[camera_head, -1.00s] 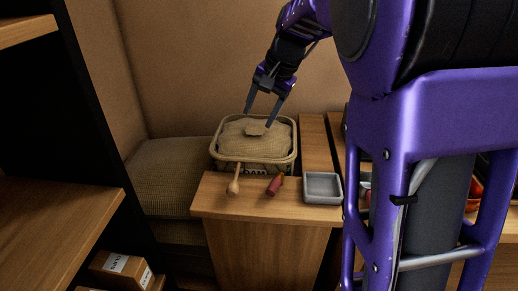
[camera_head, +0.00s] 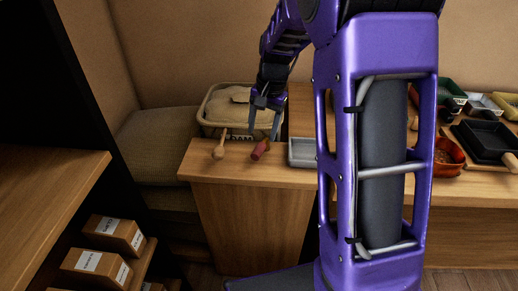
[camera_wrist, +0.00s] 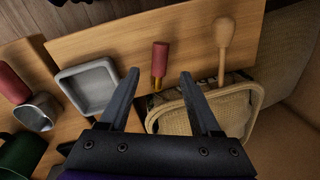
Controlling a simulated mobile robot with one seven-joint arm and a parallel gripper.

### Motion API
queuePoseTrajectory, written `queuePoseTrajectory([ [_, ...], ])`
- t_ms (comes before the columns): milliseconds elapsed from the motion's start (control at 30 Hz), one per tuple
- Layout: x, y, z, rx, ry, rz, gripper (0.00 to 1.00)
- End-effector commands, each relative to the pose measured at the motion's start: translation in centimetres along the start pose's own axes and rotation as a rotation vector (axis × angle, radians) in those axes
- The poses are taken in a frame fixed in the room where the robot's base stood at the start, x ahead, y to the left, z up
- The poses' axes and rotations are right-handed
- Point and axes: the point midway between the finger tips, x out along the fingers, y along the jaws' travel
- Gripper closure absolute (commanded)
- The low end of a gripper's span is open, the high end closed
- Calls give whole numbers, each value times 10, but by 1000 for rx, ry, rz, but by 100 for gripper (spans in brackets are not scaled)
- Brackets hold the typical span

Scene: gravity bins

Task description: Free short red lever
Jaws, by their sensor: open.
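The short red lever (camera_head: 260,149) is a red handle with a brass-coloured shank, at the front of the beige bin (camera_head: 203,111) on the wooden top. In the wrist view the red lever (camera_wrist: 160,58) lies ahead of and between my fingertips, with its shank end at the bin's edge. My gripper (camera_head: 264,138) is open and empty, pointing down just behind the lever; it also shows in the wrist view (camera_wrist: 159,76). A longer wooden-handled lever (camera_head: 218,151) with a round knob lies to the left. The gripper and arm hide part of the bin and its sand-coloured contents.
A grey tray (camera_head: 302,153) sits to the right of the red lever. A dark pan (camera_head: 485,140), an orange dish (camera_head: 447,157) and other containers stand further right. A shelf with cardboard boxes (camera_head: 96,267) is at left. Bare wood lies in front of the levers.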

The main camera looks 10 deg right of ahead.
Motion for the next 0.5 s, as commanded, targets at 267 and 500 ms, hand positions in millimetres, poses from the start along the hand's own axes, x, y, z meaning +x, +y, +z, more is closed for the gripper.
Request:
queuePoseTrajectory([
  [267,54,0,0,1,-2,0,36],
  [500,70,0,0,1,-1,0,36],
])
